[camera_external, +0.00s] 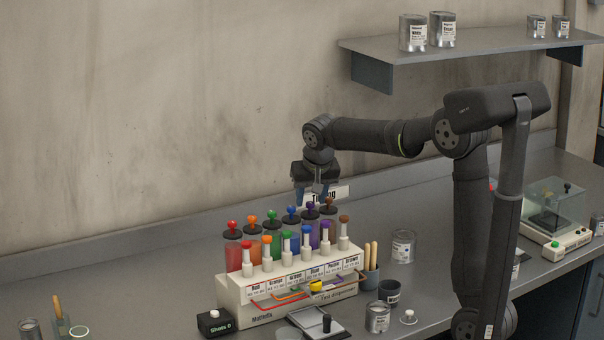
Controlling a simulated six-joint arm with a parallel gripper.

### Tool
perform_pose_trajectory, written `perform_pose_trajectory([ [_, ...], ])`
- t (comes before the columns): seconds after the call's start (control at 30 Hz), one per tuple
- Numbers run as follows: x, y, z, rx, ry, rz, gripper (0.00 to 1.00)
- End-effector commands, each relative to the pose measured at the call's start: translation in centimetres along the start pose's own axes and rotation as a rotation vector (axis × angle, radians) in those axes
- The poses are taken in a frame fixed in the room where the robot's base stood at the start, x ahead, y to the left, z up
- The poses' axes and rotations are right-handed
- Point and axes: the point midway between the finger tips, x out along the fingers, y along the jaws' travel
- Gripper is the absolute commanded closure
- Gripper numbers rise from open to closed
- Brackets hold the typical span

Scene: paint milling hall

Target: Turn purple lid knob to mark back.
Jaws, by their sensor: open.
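The purple lid knob (311,206) sits on a dark lid atop a purple-filled cylinder in the back row of the tint dispenser (265,292). My gripper (314,197) points down, close above or around this knob. Its jaws are open, and contact with the knob cannot be made out. The blue lid knob (291,211) is just left of the purple one and the brown lid knob (329,202) just right. A mark on the purple lid is too small to see.
Red (232,225), orange (252,219) and green (271,215) lid knobs continue the row leftward. White pumps with coloured tops stand in front. Cans, a cup of sticks (371,278) and a scale (316,320) stand nearby.

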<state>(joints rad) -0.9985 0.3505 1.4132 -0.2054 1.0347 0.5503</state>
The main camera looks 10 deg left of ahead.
Motion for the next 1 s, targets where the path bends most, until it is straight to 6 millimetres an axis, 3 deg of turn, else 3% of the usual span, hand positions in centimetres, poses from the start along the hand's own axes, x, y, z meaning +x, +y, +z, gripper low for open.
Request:
perform_pose_trajectory([
  [0.17, 1.24, 0.01, 0.01, 0.000, 0.000, 0.000, 0.58],
  [0.43, 1.40, -0.01, 0.01, 0.000, 0.001, 0.000, 0.58],
  [0.47, 1.39, 0.00, 0.00, 0.000, 0.001, 0.000, 0.60],
  [0.67, 1.37, 0.00, 0.00, 0.000, 0.000, 0.000, 0.99],
  [1.0, 1.34, 0.04, 0.00, -0.032, 0.001, -0.014, 1.00],
])
